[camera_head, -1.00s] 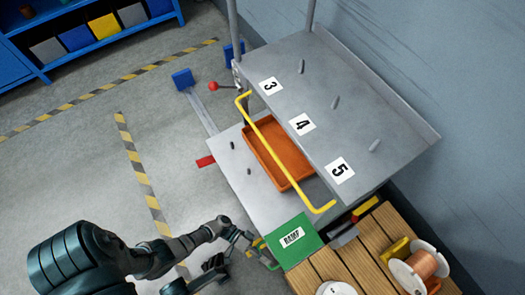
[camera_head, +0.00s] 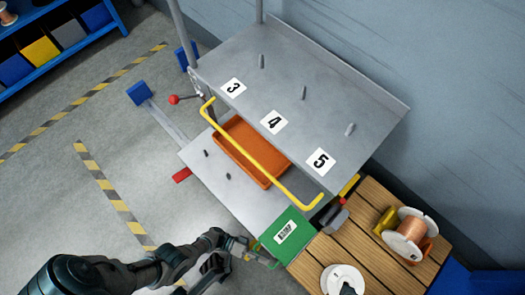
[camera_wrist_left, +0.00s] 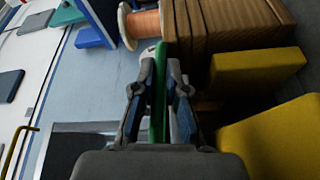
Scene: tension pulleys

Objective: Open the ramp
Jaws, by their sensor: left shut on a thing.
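A green panel labelled RAMP (camera_head: 284,236) is at the front end of the grey lower platform (camera_head: 232,190). My left gripper (camera_head: 258,252) reaches in from the left at the panel's near left edge. In the left wrist view my left gripper (camera_wrist_left: 158,105) is shut on a thin green piece (camera_wrist_left: 158,75), seen edge-on between its fingers. It appears to be the ramp panel's edge or handle. The exact contact is small and partly hidden in the head view. My right gripper is not in view.
A yellow bar (camera_head: 260,155) runs before an orange tray (camera_head: 250,140) under the numbered shelf (camera_head: 300,85). A wooden pallet (camera_head: 372,225) with a copper spool (camera_head: 411,228) and a white spool (camera_head: 342,280) stands right of the panel. Floor at the left is open.

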